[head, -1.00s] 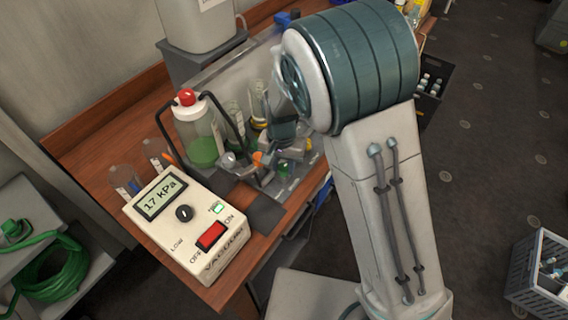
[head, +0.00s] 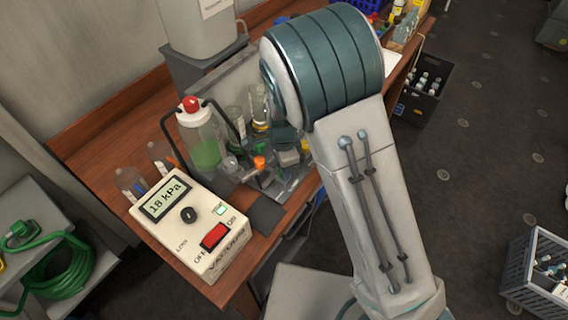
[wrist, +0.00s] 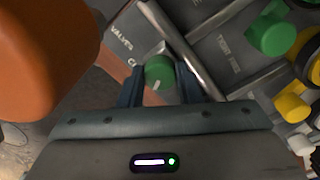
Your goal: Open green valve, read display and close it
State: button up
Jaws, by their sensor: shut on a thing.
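In the wrist view, the green valve knob (wrist: 159,70) sits between the two fingers of my gripper (wrist: 158,86), which is shut on it. A pale mark shows on the knob's lower part. Panel lettering beside it reads "VALVES", with a partly hidden word starting with "C" below. In the head view, my gripper (head: 287,142) is low over the bench apparatus, and its fingertips and the held knob cannot be made out. The display (head: 166,196) on the cream vacuum box (head: 236,262) reads 18 kPa. The box has a black dial and a red switch.
A red-capped bottle with green liquid (head: 206,152) and an orange knob (head: 259,162) stand close left of my gripper. A large orange shape (wrist: 45,50) fills the wrist view's left. Another green knob (wrist: 271,36) and a yellow one (wrist: 291,105) lie right.

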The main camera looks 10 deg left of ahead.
jog(key=m+p, duration=0.2)
jog(key=m, duration=0.3)
jog(key=shift+d+m+p, duration=0.1)
jog(key=shift+m+p, duration=0.2)
jog(key=shift+p, duration=0.1)
dwell(0.3)
jog(key=o, duration=1)
jog(key=shift+c, duration=0.2)
jog(key=shift+r, duration=0.5)
notch_tip(320, 180, up, 13)
jog(key=b, duration=0.1)
jog(key=shift+w, duration=0.15)
